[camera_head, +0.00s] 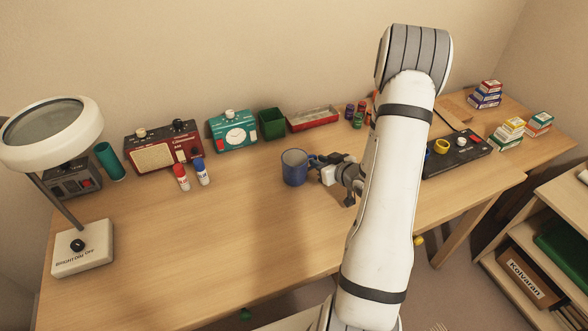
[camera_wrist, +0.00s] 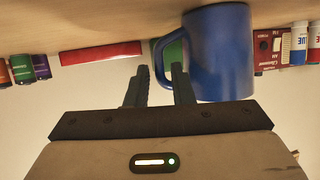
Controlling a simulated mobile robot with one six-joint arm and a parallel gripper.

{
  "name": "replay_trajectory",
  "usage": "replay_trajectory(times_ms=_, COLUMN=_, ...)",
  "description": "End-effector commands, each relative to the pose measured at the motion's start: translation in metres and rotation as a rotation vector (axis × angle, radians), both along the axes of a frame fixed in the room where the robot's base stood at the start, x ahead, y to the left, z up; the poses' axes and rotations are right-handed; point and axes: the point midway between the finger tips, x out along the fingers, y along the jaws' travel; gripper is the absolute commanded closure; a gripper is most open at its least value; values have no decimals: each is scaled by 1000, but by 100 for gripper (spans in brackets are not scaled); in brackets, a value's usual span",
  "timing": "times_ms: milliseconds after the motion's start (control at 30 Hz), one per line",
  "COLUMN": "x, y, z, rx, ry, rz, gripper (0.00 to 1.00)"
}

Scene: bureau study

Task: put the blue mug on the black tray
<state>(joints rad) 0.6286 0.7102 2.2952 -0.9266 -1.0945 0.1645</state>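The blue mug (camera_head: 294,168) stands upright on the desk, its handle toward my gripper. My gripper (camera_head: 318,165) is at the mug's right side. In the wrist view the mug (camera_wrist: 222,55) fills the upper middle. The two fingers of my gripper (camera_wrist: 161,72) are apart, with the tips close to the handle; I cannot tell whether they touch it. A flat black object (camera_head: 465,158) with a yellow ring and knob-like pieces lies right of my arm; I cannot tell whether it is the black tray. My arm hides part of the desk there.
A magnifier lamp (camera_head: 82,247) stands left. The front middle of the desk (camera_head: 220,240) is clear.

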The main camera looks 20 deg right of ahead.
Motion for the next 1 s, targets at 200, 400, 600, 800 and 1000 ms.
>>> replay_trajectory(times_ms=200, x=23, y=6, z=-10, rx=-1, ry=1, rz=1, gripper=79)
replay_trajectory(times_ms=400, x=24, y=6, z=-11, rx=-1, ry=0, rz=-1, gripper=79)
replay_trajectory(times_ms=600, x=24, y=5, z=-11, rx=-2, ry=1, rz=0, gripper=91)
replay_trajectory(times_ms=800, x=24, y=5, z=-11, rx=-1, ry=1, rz=-1, gripper=100)
replay_trajectory(times_ms=1000, x=24, y=5, z=-11, rx=-1, ry=1, rz=-2, gripper=100)
